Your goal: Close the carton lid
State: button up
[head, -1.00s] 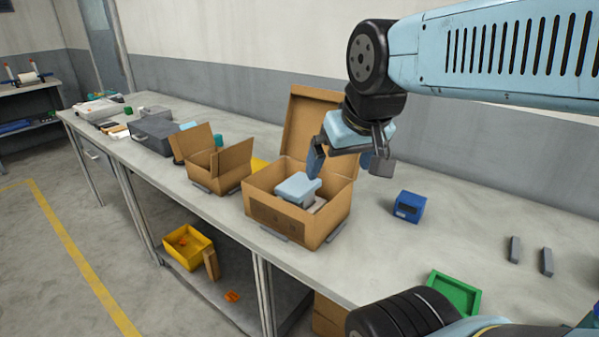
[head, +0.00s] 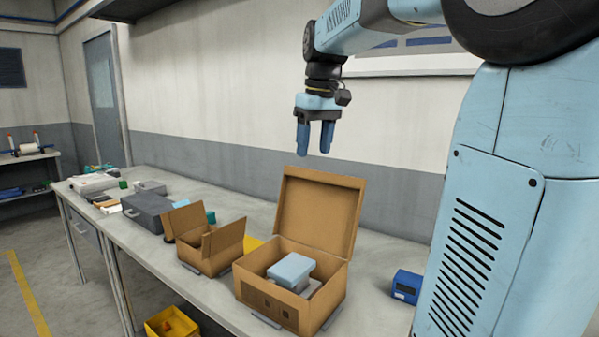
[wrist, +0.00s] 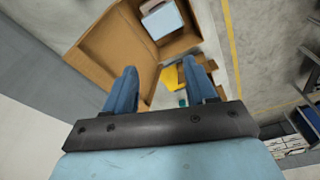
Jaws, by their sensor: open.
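The larger brown carton (head: 268,304) stands on the bench in the head view. Its lid (head: 318,214) is hinged at the back and stands up, leaning slightly back. A light blue box-shaped item (head: 291,269) lies inside on top of a greyish thing. My gripper (head: 314,152) is open and empty, pointing down, above the lid's top edge and apart from it. In the wrist view my gripper (wrist: 165,85) shows both fingers spread, with the lid (wrist: 118,50) and the blue item (wrist: 163,22) beyond them.
A smaller open carton (head: 212,245) stands left of the large one. A dark grey case (head: 147,213) lies farther left. A blue device (head: 406,286) sits to the right. The wall (head: 220,165) runs behind the bench. A yellow bin (head: 170,325) is below.

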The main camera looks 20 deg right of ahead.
jog(key=w+d+r+n+g+y, duration=0.1)
jog(key=w+d+n+g, duration=0.1)
jog(key=w+d, duration=0.65)
jog(key=w+d+n+g+y, duration=0.2)
jog(key=w+d, duration=0.4)
jog(key=w, duration=0.5)
jog(key=x, duration=1.3)
jog(key=shift+f, duration=0.25)
grip_shut()
